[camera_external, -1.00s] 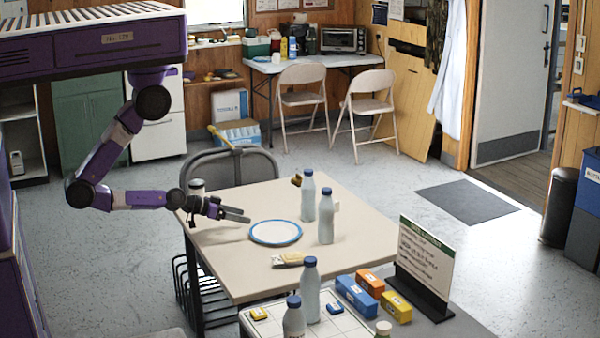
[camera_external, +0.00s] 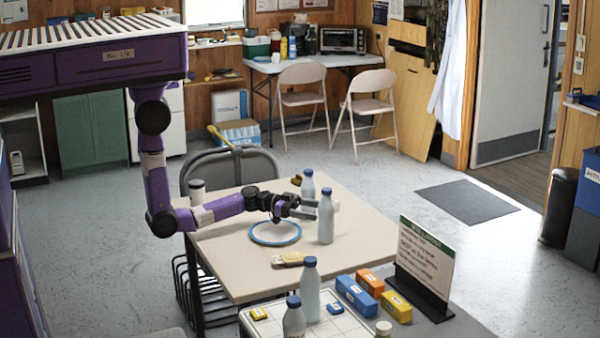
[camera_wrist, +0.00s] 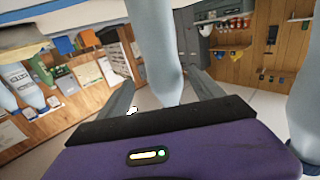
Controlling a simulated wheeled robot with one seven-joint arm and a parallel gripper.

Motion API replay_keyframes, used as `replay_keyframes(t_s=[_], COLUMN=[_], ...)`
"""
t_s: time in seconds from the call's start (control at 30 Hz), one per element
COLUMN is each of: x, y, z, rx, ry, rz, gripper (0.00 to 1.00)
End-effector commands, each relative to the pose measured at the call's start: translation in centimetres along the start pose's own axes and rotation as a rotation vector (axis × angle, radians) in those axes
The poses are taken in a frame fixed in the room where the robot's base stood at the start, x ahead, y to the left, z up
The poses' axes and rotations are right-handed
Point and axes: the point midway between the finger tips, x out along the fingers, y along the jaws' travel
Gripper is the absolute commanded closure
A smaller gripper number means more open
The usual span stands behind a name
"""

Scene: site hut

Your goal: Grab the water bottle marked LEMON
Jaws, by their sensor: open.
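Two pale bottles with blue caps stand on the table: a nearer one (camera_external: 326,218) and a farther one (camera_external: 308,187). My gripper (camera_external: 311,208) is open, above the table beside them. In the wrist view, one pale bottle (camera_wrist: 155,45) shows in the gap between my open fingers, with no sign of a grip. Another pale bottle (camera_wrist: 306,115) is at the right edge there. Two more bottles stand at the front, one taller (camera_external: 311,290) and one lower (camera_external: 294,318). I cannot read LEMON on any bottle.
A blue-rimmed plate (camera_external: 275,233) lies below my forearm. A wrapped item (camera_external: 288,259) lies in front of it. Blue (camera_external: 357,297), orange (camera_external: 371,281) and yellow (camera_external: 396,307) boxes and a standing sign (camera_external: 424,262) are at the front right. A cup (camera_external: 197,190) stands at the table's left.

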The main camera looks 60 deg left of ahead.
Motion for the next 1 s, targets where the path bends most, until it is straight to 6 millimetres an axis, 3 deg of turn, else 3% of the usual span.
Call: replay_keyframes(t_s=[0.5, 0.83, 0.87, 1.0], x=[6.2, 7.0, 7.0, 7.0], y=[-0.7, -0.7, -0.7, -0.7], z=[0.1, 0.3, 0.3, 0.3], rx=[-0.002, -0.002, -0.002, -0.002], ry=[-0.001, -0.002, -0.002, -0.002], rz=[0.000, -0.001, -0.001, -0.001], gripper=[0.24, 0.24, 0.26, 0.53])
